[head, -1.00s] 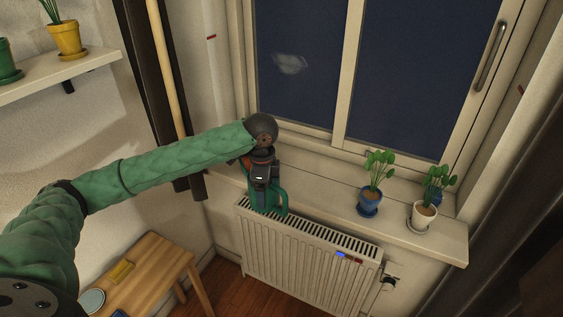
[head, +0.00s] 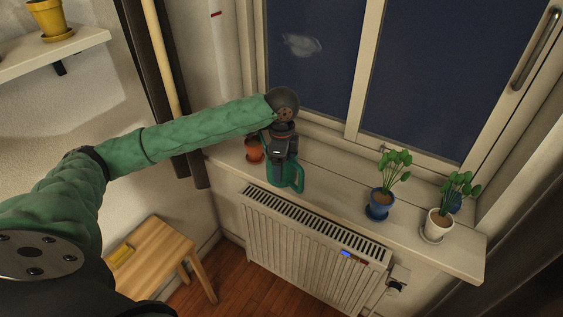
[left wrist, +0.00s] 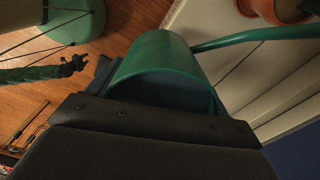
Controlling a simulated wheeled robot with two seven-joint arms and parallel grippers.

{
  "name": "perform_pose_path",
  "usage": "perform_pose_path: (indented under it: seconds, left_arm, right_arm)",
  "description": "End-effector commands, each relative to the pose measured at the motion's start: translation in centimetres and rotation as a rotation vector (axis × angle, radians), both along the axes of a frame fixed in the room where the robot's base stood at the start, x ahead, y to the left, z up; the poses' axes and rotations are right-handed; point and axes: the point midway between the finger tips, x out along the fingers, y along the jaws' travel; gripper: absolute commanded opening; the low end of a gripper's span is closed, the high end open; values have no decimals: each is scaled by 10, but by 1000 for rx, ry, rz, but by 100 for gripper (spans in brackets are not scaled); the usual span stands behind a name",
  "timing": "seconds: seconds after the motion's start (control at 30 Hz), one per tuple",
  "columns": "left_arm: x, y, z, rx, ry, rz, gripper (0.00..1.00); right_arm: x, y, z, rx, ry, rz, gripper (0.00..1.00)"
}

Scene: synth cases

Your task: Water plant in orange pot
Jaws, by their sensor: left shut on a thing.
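My left gripper (head: 284,150) is shut on a green watering can (head: 292,178) and holds it over the windowsill, near the front edge above the radiator. In the left wrist view the can's green body (left wrist: 165,55) fills the jaws, and a thin green spout reaches right. The orange pot (head: 254,150) stands on the sill just left of the gripper; its plant cannot be made out. The pot also shows at the top right of the left wrist view (left wrist: 282,8), close to the spout. My right gripper (left wrist: 74,65) shows small in the left wrist view, far from the can.
A blue pot (head: 380,203) and a white pot (head: 437,226) with leafy plants stand on the sill (head: 335,196) further right. The radiator (head: 300,240) is below. The window (head: 430,80) rises behind. A wooden stool (head: 160,250) is at the lower left.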

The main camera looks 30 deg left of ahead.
Motion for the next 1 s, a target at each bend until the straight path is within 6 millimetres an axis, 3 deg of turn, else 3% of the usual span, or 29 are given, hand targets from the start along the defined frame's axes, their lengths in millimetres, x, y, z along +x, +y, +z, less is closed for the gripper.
perform_pose_path:
  seconds: [0.43, 0.7, 1.0]
  left_arm:
    - [0, 0, -3, -11, 7, 0, 36]
    - [-3, -4, -23, -77, 46, 1, 36]
    - [-2, -4, -22, -76, 43, -1, 36]
  right_arm:
    - [-11, -10, -24, -8, -17, 7, 44]
    - [-13, -12, -27, -10, -19, 8, 44]
    - [-13, -13, -27, -10, -19, 8, 44]
